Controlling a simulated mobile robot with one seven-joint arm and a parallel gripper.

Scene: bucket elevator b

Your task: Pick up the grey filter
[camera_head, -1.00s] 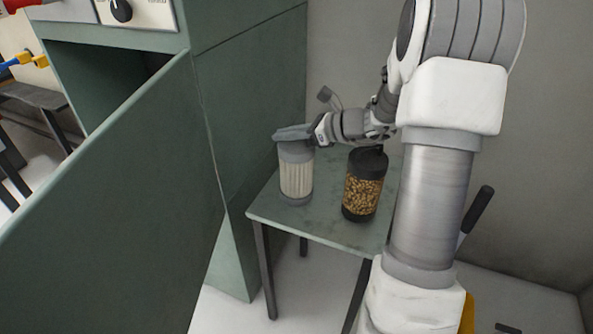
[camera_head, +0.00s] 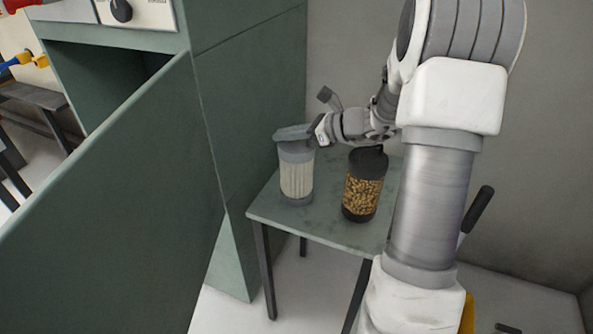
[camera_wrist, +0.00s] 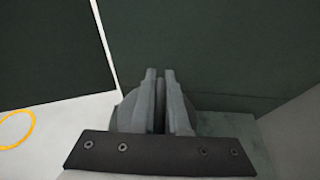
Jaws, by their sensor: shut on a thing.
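The grey filter (camera_head: 296,178) is a cylinder with pale vertical pleats and grey end caps, standing upright on the small green table (camera_head: 285,217). My gripper (camera_head: 292,132) is at its top and is shut on it. In the wrist view, the fingers of my gripper (camera_wrist: 160,85) are close together with a narrow thing between them. The round grey top of the filter (camera_wrist: 122,118) shows below and beside the fingers, partly hidden by them. I cannot tell if the filter's base is touching the table.
A dark-capped jar (camera_head: 362,190) with brown pellets stands on the table close to the right of the filter. A tall green cabinet (camera_head: 255,90) rises just left of the table, and a green panel (camera_head: 110,210) fills the left front. A grey wall (camera_head: 345,60) is behind.

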